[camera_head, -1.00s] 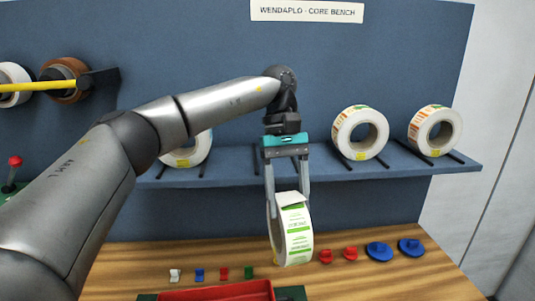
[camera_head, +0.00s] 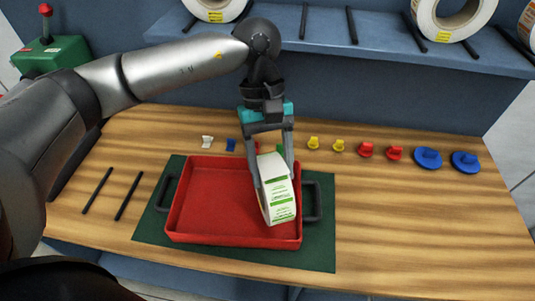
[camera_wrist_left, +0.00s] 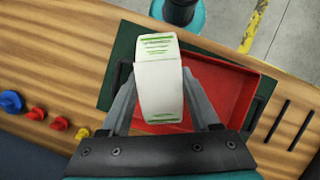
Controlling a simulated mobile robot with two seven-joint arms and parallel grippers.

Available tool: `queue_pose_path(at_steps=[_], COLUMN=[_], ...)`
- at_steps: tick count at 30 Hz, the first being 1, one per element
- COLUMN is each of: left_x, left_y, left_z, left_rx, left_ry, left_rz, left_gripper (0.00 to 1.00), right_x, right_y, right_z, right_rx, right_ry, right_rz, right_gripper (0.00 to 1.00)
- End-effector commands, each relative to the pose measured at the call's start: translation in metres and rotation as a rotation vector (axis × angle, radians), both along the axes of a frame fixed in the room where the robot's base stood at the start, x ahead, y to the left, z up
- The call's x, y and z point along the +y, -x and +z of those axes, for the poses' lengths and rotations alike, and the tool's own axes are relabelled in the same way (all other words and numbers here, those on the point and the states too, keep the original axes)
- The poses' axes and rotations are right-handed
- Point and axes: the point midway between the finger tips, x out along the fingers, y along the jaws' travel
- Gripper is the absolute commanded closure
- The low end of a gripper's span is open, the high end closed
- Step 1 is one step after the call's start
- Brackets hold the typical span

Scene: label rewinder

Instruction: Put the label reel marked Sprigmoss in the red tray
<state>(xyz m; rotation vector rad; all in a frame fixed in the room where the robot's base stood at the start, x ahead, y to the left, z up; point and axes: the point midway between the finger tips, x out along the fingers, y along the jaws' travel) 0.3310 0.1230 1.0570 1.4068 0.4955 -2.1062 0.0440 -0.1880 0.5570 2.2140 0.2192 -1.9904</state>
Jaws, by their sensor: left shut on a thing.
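My left gripper (camera_head: 271,176) is shut on a white label reel (camera_head: 278,203) with green print; the print is too small to read here. The reel is upright between the fingers, over the right part of the red tray (camera_head: 205,200). I cannot tell whether it touches the tray floor. The tray is otherwise empty. In the left wrist view the reel (camera_wrist_left: 158,88) sits between both fingers, with the red tray (camera_wrist_left: 235,95) beneath and to its right. My right gripper is not in view.
The tray with dark side handles stands on a green mat (camera_head: 320,245). Small coloured pieces and blue knobs (camera_head: 428,158) line the back of the wooden bench (camera_head: 400,215). Two black rods (camera_head: 128,196) lie left. Other reels (camera_head: 450,20) stand on the blue shelf (camera_head: 320,45).

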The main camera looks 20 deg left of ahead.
Motion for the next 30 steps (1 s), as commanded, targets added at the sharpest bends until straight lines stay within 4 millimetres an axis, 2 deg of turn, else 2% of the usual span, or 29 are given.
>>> queue_pose_path(at_steps=[6, 11, 18, 24, 30], left_x=[0.008, 0.022, 0.05, 0.074, 0.087], left_y=[-0.002, -0.006, -0.009, -0.011, -0.012], left_z=[0.005, 0.008, 0.013, 0.017, 0.02], left_rx=[0.004, 0.003, 0.002, 0.0, -0.001], left_ry=[0.003, 0.0, -0.002, -0.001, 0.0], left_rz=[0.315, 0.549, 0.886, 1.098, 1.204], left_gripper=[1.0, 1.0, 1.0, 1.0, 1.0], right_x=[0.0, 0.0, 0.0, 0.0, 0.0], right_y=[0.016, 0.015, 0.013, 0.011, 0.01], right_z=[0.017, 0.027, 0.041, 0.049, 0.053], right_rx=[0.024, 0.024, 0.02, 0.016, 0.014], right_ry=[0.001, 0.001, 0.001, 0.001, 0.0], right_rz=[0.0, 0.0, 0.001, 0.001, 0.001], right_gripper=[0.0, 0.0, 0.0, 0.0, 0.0])
